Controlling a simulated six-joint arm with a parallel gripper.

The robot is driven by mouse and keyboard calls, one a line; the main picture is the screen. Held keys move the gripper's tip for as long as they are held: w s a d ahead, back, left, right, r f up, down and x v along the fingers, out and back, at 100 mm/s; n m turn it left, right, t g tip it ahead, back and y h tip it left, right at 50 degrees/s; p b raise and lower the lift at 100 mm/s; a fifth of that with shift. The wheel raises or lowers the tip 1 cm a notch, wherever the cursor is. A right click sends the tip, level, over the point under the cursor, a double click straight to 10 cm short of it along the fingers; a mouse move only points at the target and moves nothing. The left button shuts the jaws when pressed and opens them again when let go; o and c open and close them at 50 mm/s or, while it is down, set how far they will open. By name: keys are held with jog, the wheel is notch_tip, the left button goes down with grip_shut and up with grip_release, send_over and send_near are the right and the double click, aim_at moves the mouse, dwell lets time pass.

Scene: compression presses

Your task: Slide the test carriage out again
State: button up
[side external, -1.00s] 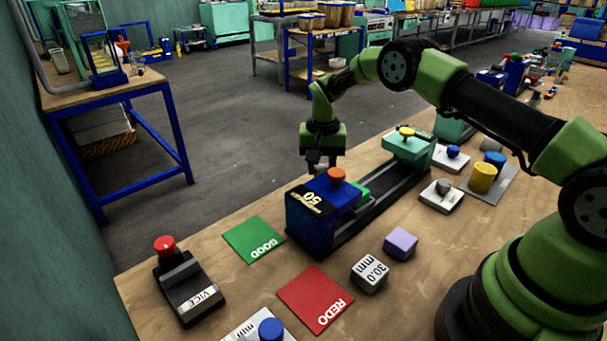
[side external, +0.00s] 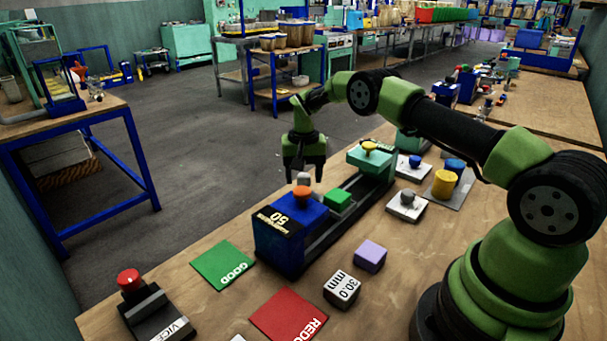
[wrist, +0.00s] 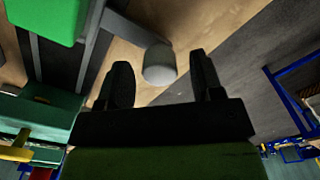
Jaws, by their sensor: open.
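The press has a blue head (side external: 291,234) with an orange knob on top. The test carriage, a green block (side external: 338,199), sits on the dark rail (side external: 352,203), largely clear of the blue head on its right side. A pale grey cylindrical handle (side external: 303,178) stands behind the head; in the wrist view the handle (wrist: 160,64) joins the carriage (wrist: 45,20) by a grey bar (wrist: 93,60). My gripper (side external: 306,174) points down over the handle and is open. In the wrist view the handle shows between the two dark fingers, with gaps on both sides.
A teal block (side external: 371,160) with a yellow knob stands at the rail's far end. Green GOOD (side external: 223,265) and red REDO (side external: 288,316) mats, a lilac cube (side external: 370,256) and a 30.0 mm cube (side external: 341,290) lie in front. A vice (side external: 155,315) is at left.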

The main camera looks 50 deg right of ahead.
notch_tip(320, 180, up, 9)
jog(key=shift+r, duration=0.5)
jog(key=s+a+r+n+t, duration=0.1)
jog(key=s+a+r+t, duration=0.1)
jog(key=s+a+r, duration=0.5)
jog(key=s+a+r+n+t, duration=0.2)
jog(key=s+a+r, duration=0.1)
jog(key=r, duration=0.8)
jog(key=s+a+n+t+y, duration=0.1)
jog(key=s+a, duration=0.1)
jog(key=s, duration=0.7)
jog(key=s+a+f+n+t+y, duration=0.1)
jog(key=s+a+t, duration=0.1)
jog(key=s, duration=0.7)
jog(key=shift+s+a, duration=0.25)
jog(key=shift+a, duration=0.4)
